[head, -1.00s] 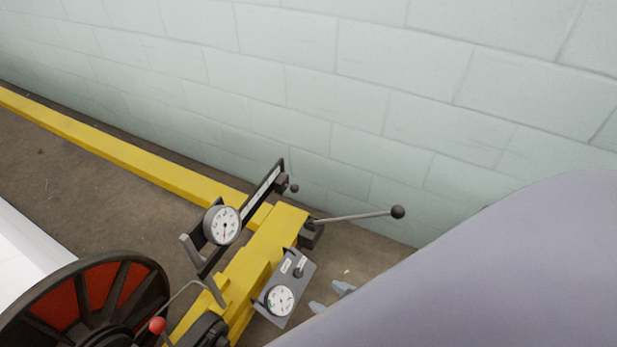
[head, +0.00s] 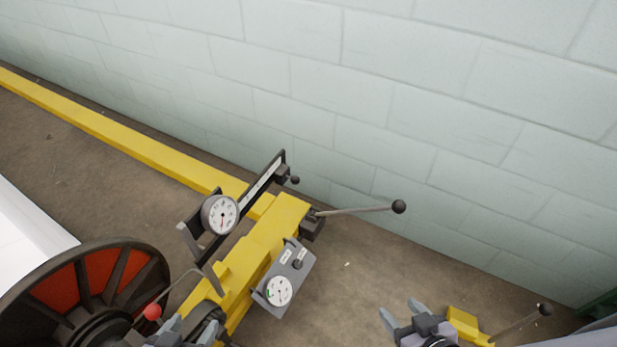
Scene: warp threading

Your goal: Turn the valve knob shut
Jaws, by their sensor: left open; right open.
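A small black knob (head: 298,264) sits on a grey panel (head: 304,278) fixed to the side of the yellow machine frame. A round white gauge (head: 279,291) is below the knob on the same panel. My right gripper (head: 403,313) is open and empty, low and to the right of the panel, apart from it. My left gripper (head: 190,329) is at the bottom edge, left of the panel, by the yellow frame; its fingers are apart and the rest is cut off.
A larger dial (head: 221,214) and a dark slanted scale bar stand on the yellow frame (head: 258,250). A ball-ended lever (head: 399,207) sticks out rightward above the panel. A red-and-black wheel (head: 88,290) and red-knobbed lever (head: 152,312) are at left. Bare floor lies right of the panel.

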